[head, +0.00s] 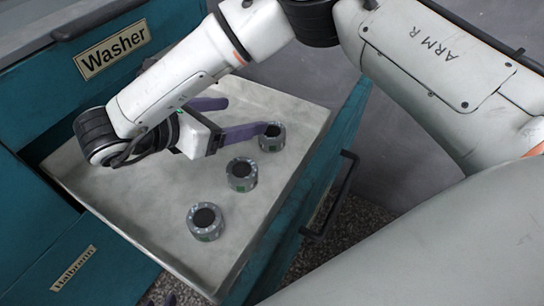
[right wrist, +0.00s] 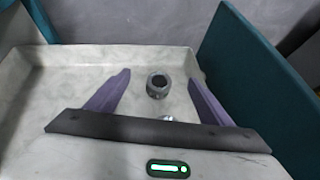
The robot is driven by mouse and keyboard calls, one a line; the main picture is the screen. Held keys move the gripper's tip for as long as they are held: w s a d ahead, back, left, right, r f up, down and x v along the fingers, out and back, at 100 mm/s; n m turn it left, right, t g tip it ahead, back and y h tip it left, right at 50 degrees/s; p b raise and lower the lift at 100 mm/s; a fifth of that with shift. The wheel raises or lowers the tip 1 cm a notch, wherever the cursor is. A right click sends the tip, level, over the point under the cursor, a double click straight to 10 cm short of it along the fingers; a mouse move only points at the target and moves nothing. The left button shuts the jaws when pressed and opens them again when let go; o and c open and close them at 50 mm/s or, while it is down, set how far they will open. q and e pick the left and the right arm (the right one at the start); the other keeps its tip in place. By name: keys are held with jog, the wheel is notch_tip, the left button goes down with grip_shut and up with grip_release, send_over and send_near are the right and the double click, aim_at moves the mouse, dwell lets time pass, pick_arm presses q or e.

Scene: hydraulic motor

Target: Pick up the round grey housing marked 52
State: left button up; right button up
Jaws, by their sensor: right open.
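Three round grey housings with dark centres stand upright in the open drawer: one at the back (head: 272,137), one in the middle (head: 242,174) and one at the front (head: 205,221). I cannot read a 52 on any of them. My right gripper (head: 245,115) is open and empty, above the drawer beside the back housing; one purple finger overlaps that housing's edge in the head view. In the right wrist view, one housing (right wrist: 158,86) shows between the spread fingers, and part of another (right wrist: 166,118) shows above the gripper body. Only a dark purple tip of my left gripper (head: 169,299) shows at the bottom edge.
The drawer has a pale tray floor (head: 110,195) with low walls and a teal front (head: 335,150) with a black handle (head: 330,200). A "Washer" label (head: 112,49) is on the teal cabinet. A "Halbronn" label (head: 74,268) is at lower left. The drawer's left part is clear.

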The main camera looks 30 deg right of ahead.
jog(key=b, duration=0.3)
send_near(271, 132)
jog(key=d, duration=0.1)
jog(key=w+d+b, duration=0.1)
jog(key=shift+w+d+f, duration=0.25)
jog(key=shift+d+f, duration=0.05)
jog(key=shift+f, duration=0.1)
jog(key=d+f, duration=0.1)
jog(key=d+f+b, duration=0.2)
jog(key=d, duration=0.1)
jog(key=shift+w+f, duration=0.15)
jog(key=shift+w, duration=0.15)
jog(key=shift+d, duration=0.15)
pick_arm(q)
jog(key=shift+m+g+h, duration=0.5)
jog(key=shift+g, duration=0.2)
jog(key=d+f, duration=0.2)
jog(key=f, duration=0.1)
jog(key=d+f, duration=0.1)
jog(key=shift+w+f, duration=0.15)
jog(key=shift+w, duration=0.1)
pick_arm(e)
jog(key=shift+w, duration=0.1)
jog(key=shift+c, duration=0.3)
pick_arm(q)
jog(key=shift+a, duration=0.1)
pick_arm(e)
jog(key=c, duration=1.4)
